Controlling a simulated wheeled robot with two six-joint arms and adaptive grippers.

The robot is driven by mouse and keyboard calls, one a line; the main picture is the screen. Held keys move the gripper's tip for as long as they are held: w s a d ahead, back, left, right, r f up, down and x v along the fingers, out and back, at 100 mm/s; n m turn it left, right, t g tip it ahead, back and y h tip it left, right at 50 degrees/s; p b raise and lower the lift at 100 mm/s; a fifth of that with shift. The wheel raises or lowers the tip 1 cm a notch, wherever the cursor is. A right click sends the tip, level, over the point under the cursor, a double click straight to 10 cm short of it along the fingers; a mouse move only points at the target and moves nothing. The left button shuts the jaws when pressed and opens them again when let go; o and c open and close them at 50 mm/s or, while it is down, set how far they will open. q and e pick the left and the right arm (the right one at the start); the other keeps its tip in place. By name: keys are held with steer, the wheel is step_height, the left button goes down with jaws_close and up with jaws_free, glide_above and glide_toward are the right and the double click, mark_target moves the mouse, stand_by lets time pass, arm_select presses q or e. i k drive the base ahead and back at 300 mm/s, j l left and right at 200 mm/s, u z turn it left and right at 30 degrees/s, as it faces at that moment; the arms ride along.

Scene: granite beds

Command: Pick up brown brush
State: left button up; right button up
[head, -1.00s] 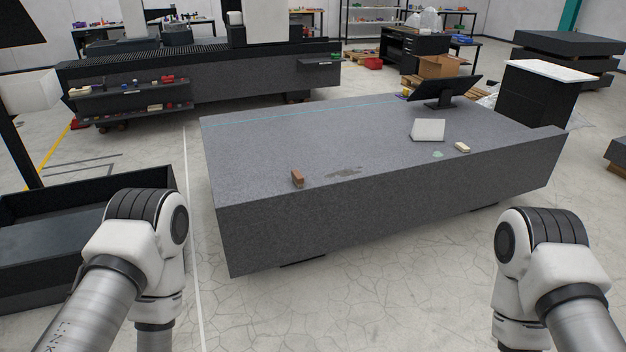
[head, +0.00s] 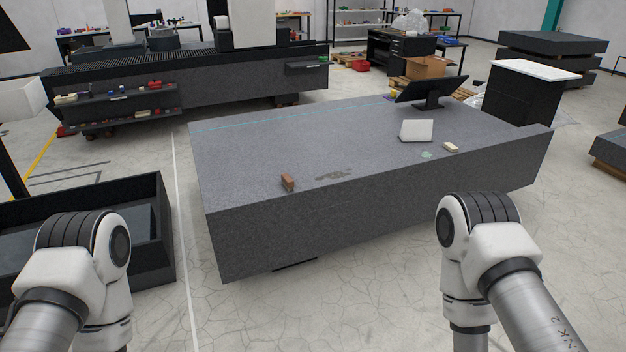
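A small brown block-like thing, which looks like the brown brush (head: 287,183), stands on the granite bed (head: 240,165) close to its front edge, left of the middle. Nothing touches it. Both of my arms show only as upper links at the lower left and lower right of the head view. My grippers are outside the picture, so their fingers cannot be seen.
A dark wet-looking patch (head: 333,175) lies right of the brush. A white tilted panel (head: 416,131), a pale block (head: 450,147) and a monitor (head: 432,92) stand farther right on the bed. A black open trough (head: 158,230) is at left. Cracked floor lies in front.

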mark_target(288, 183)
steer(key=i+l+u, duration=0.3)
steer(key=i, duration=0.4)
steer(key=i+l+u, duration=0.3)
steer(key=i, duration=0.45)
steer(key=i+l+u, duration=0.3)
steer(key=i+l, duration=0.4)
steer(key=i, duration=0.25)
steer(key=i+l+u, duration=0.15)
steer(key=i, duration=0.2)
